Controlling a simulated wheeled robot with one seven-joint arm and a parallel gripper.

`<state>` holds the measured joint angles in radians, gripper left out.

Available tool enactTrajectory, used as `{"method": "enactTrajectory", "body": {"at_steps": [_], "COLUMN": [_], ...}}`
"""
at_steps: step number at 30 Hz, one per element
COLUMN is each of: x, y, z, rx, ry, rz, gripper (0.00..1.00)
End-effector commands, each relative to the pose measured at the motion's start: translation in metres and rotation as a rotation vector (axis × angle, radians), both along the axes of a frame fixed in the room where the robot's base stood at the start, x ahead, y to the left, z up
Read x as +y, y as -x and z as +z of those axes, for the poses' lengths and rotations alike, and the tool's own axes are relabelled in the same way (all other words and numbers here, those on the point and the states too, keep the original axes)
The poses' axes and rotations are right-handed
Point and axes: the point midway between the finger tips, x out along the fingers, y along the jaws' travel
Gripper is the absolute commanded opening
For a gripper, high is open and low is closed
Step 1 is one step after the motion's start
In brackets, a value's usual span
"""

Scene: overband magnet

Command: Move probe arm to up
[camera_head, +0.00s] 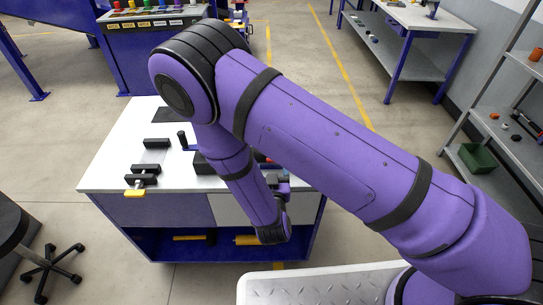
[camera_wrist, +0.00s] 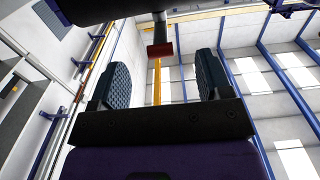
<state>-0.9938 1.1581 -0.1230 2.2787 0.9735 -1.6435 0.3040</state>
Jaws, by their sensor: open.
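In the wrist view my gripper (camera_wrist: 162,72) is open, with its two dark ridged pads well apart and nothing held between them. A dark stem with a reddish-brown block (camera_wrist: 161,49) at its end shows beyond the pads, roughly in line with the gap. It may be part of the probe arm, but I cannot tell for sure. A thick black bar (camera_wrist: 105,8) crosses the top left. In the head view my arm hangs over the workbench's front right, and its forearm hides most of the mechanism there. The probe arm cannot be clearly made out.
The white-topped workbench (camera_head: 110,168) carries black blocks (camera_head: 143,174) with a yellow tab (camera_head: 135,192) and an upright black-knobbed handle (camera_head: 183,140). A stool (camera_head: 48,268) stands at left and shelves (camera_head: 480,115) at right. The floor right of the bench is open.

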Motion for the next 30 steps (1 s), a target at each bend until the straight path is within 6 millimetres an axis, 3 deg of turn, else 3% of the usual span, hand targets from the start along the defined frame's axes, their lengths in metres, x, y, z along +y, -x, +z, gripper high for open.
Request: {"method": "enactTrajectory", "body": {"at_steps": [3,10,23,24,30], "x": [-0.001,-0.002,-0.002,-0.002,-0.002], "y": [-0.022,-0.053,-0.063,-0.063,-0.063], "z": [0.0,0.0,0.0,0.0,0.0], "rx": [-0.001,-0.001,0.001,0.001,0.001], "ry": [-0.003,-0.002,-0.001,-0.001,-0.001], "rz": [-0.002,-0.001,0.001,0.001,0.001], "gripper": [0.71,0.71,0.71,0.69,0.23]}}
